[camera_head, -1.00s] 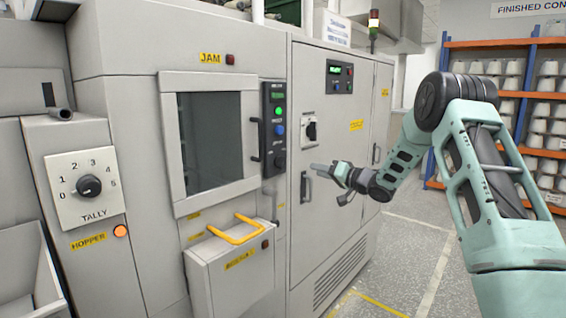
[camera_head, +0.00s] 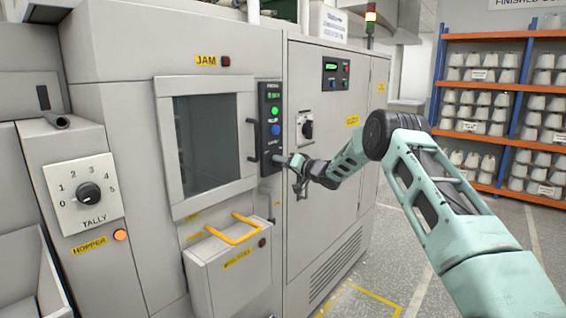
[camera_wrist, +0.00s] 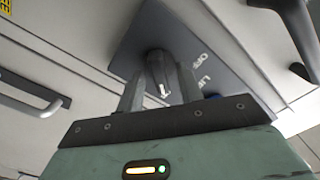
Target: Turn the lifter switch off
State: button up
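The lifter switch (camera_wrist: 157,70) is a dark rotary knob with a white pointer mark, on a grey panel (camera_wrist: 200,35) in the wrist view. "OFF" and a partly hidden word starting "LI" are printed to its right. My gripper (camera_wrist: 160,80) is open, with one finger on each side of the knob and gaps visible beside it. Whether a finger touches it, I cannot tell. In the head view, my gripper (camera_head: 288,161) is at the lower end of the dark control panel (camera_head: 264,130), where it hides the knob.
A black handle (camera_head: 252,139) and a window door (camera_head: 160,150) lie left of the panel. A cabinet with a rotary switch (camera_head: 307,128) is to the right. A yellow handle (camera_head: 237,230) juts out below.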

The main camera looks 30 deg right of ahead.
grip_shut()
jog(key=shift+f+n+b, duration=0.1)
jog(key=shift+n+b, duration=0.3)
jog(key=shift+b, duration=0.05)
jog(key=shift+s+a+n+b, duration=0.1)
jog(key=shift+n+b, duration=3.1)
jog(key=shift+n, duration=0.55)
jog(key=shift+a+n+b, duration=0.1)
jog(key=shift+n+b, duration=3.05)
jog(key=shift+n, duration=0.6)
